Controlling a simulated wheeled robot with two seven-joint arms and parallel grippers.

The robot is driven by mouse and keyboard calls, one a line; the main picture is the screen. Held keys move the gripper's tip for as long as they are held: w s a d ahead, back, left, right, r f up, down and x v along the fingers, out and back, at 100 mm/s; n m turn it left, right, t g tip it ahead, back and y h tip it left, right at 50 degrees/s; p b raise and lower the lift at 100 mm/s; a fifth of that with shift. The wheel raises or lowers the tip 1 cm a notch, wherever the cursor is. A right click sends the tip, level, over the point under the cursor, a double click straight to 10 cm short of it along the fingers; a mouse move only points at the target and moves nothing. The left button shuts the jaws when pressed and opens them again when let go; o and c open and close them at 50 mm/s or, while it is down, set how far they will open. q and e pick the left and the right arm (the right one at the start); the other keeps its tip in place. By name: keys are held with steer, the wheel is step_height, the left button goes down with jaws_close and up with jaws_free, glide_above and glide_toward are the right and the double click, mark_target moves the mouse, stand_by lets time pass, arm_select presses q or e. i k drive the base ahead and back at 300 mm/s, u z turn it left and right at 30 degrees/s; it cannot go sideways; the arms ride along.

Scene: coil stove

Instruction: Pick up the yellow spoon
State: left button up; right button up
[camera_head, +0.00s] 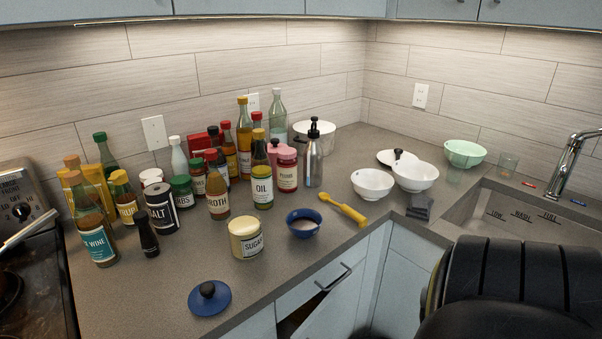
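The yellow spoon (346,210) lies on the grey counter near its front edge, left of the sink. A large black part of my own arm fills the lower right corner, well to the right of the spoon. Neither of my grippers shows in this view.
Several bottles, jars and cans crowd the counter on the left. A sugar jar (246,238) and a blue lid (209,298) stand left of the bowl. White bowls (373,184) and a sink (508,217) are to the right. A drawer (322,286) below is slightly open.

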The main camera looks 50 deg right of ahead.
mark_target(348, 209)
steer(key=z, duration=2.05)
